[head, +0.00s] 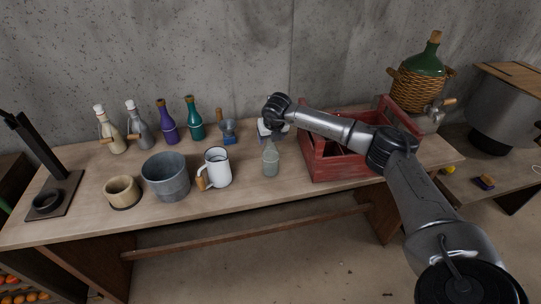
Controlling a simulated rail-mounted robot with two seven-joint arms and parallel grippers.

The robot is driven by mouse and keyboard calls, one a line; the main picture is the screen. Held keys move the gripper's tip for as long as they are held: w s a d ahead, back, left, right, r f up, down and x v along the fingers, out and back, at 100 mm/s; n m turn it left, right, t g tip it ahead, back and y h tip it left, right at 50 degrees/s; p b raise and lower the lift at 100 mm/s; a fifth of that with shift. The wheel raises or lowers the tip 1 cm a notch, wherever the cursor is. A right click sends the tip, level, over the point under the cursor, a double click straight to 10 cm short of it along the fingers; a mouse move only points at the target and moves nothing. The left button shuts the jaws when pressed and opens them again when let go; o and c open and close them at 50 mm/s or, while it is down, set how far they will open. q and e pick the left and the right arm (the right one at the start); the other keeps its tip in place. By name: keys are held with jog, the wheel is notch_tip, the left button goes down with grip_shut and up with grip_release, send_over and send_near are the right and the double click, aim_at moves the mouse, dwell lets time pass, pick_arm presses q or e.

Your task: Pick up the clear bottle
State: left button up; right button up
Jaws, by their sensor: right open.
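A small pale grey-green bottle (270,160), which looks like the clear bottle, stands upright near the front of the wooden table, right of the white mug. My right arm reaches in from the right over the red crate. My right gripper (271,134) points down, open, just above and behind the bottle's neck in the picture. Whether its fingers touch the neck is too small to tell. My left gripper is not in view.
A white mug (217,168), a grey bucket (166,178) and a wooden cup (122,192) stand left of the bottle. Cream (109,133), grey (138,128), purple (167,124) and teal (194,121) bottles line the back. A red crate (342,167) stands close on the right.

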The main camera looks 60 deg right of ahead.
jog(key=shift+f, duration=0.1)
grip_shut()
dwell(0.6)
